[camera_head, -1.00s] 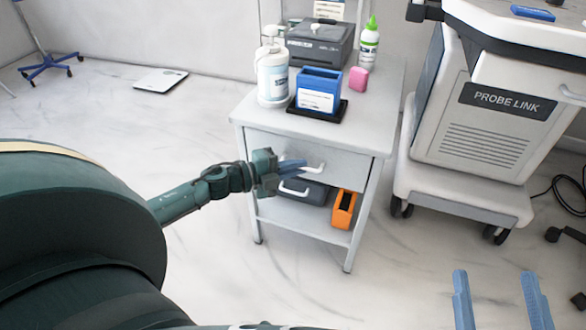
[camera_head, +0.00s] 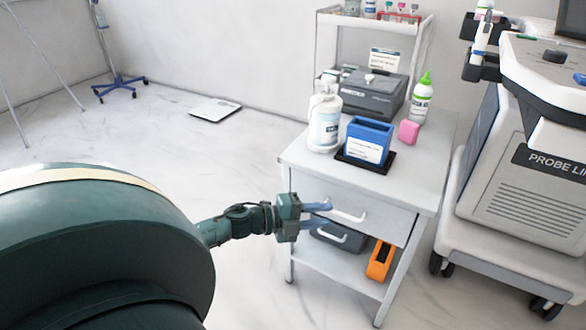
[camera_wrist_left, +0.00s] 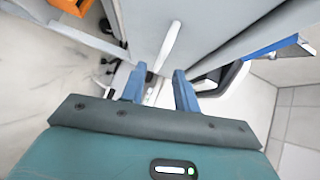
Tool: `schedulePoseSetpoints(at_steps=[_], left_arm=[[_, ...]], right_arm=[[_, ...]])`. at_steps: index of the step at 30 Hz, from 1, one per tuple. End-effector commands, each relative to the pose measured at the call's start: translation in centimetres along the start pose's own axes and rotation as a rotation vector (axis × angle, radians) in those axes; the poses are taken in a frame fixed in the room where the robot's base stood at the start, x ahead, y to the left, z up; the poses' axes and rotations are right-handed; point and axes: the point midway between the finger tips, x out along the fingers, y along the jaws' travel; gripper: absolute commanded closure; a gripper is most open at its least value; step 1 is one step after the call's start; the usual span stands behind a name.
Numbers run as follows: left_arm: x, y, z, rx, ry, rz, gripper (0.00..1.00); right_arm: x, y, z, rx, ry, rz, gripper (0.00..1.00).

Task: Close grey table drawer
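The grey table (camera_head: 297,150) stands in the middle of the head view. Its drawer front (camera_head: 385,222) sits just under the tabletop and has a white bar handle (camera_head: 347,212). I cannot tell whether the drawer stands slightly out. My left gripper (camera_head: 320,213) is at the left part of the drawer front, its blue fingers apart and pointing toward the handle. In the left wrist view the open fingers (camera_wrist_left: 159,88) hold nothing, and the handle (camera_wrist_left: 169,45) shows ahead between them. Contact cannot be told. My right gripper is out of view.
A pump bottle (camera_head: 325,122), blue holder (camera_head: 368,140), pink block (camera_head: 408,132) and green-capped bottle (camera_head: 421,100) stand on the tabletop. A dark box (camera_head: 340,236) and an orange item (camera_head: 381,260) are on the lower shelf. A wheeled machine (camera_head: 520,190) stands close at right.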

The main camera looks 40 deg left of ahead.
Motion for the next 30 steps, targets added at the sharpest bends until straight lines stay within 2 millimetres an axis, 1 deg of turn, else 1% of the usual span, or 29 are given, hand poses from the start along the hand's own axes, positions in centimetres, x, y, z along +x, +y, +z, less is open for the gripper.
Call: schedulePoseSetpoints(at_steps=[1, 6, 9, 12, 17, 30], left_arm=[[-1.4, -0.2, -0.1, -0.003, -0.002, 0.004, 0.69], [-5.0, -0.2, -0.1, -0.003, -0.002, 0.003, 0.69], [-6.7, -0.2, -0.1, -0.002, -0.002, 0.002, 0.69], [-7.8, -0.1, 0.0, -0.001, -0.001, 0.001, 0.69], [-8.5, -0.1, 0.0, 0.000, -0.001, -0.001, 0.69], [-8.5, -0.1, 0.0, 0.000, -0.001, -0.001, 0.69]], right_arm=[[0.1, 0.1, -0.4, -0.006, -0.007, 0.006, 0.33], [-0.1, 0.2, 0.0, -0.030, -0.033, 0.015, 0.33], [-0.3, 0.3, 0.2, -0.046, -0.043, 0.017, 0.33], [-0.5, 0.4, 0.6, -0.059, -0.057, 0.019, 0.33], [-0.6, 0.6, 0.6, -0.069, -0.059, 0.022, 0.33], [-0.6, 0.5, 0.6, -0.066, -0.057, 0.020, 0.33]])
